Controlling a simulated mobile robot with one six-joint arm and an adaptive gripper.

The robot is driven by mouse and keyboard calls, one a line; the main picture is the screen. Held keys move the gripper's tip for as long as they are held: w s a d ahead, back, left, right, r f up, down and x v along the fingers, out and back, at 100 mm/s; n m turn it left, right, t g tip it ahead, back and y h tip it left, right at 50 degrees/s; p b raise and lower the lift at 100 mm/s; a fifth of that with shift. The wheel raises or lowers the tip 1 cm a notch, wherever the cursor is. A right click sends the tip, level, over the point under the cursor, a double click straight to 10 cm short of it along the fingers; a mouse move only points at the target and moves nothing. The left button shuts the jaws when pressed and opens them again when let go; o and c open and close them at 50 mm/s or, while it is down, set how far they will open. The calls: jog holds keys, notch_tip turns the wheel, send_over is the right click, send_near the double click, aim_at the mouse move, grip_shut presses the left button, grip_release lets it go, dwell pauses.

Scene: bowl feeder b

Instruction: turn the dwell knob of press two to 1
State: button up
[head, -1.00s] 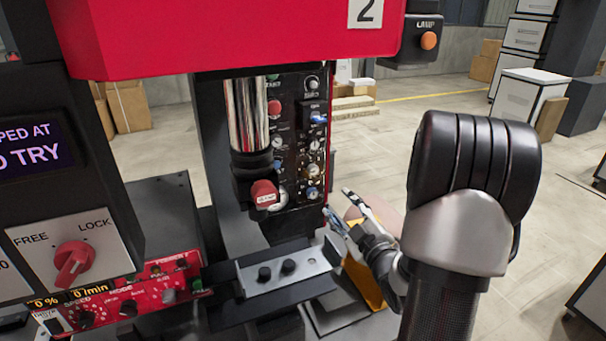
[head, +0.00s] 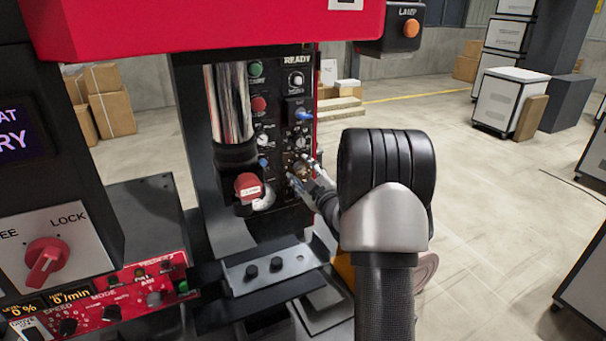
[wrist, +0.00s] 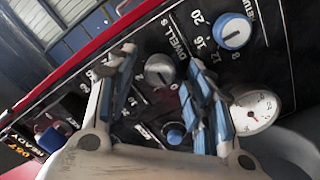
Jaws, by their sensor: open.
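My gripper (head: 306,176) is at the lower right of press two's dark control panel (head: 275,120). In the wrist view its two fingers (wrist: 160,88) are open, one on each side of a grey round knob (wrist: 160,70). I cannot tell whether they touch it. The label DWELL S (wrist: 180,36) lies between this grey knob and a blue-faced knob (wrist: 233,31) with a scale showing 8, 12, 16 and 20. A 0 is printed near the grey knob; its pointer is hard to read.
A white dial gauge (wrist: 254,111) and a small blue knob (wrist: 175,134) are close to the right finger. A red emergency button (head: 248,187) juts out left of my gripper. A metal bracket (head: 275,264) lies below.

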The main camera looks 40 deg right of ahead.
jog(key=shift+w, duration=0.2)
jog(key=shift+c, duration=0.2)
jog(key=c, duration=1)
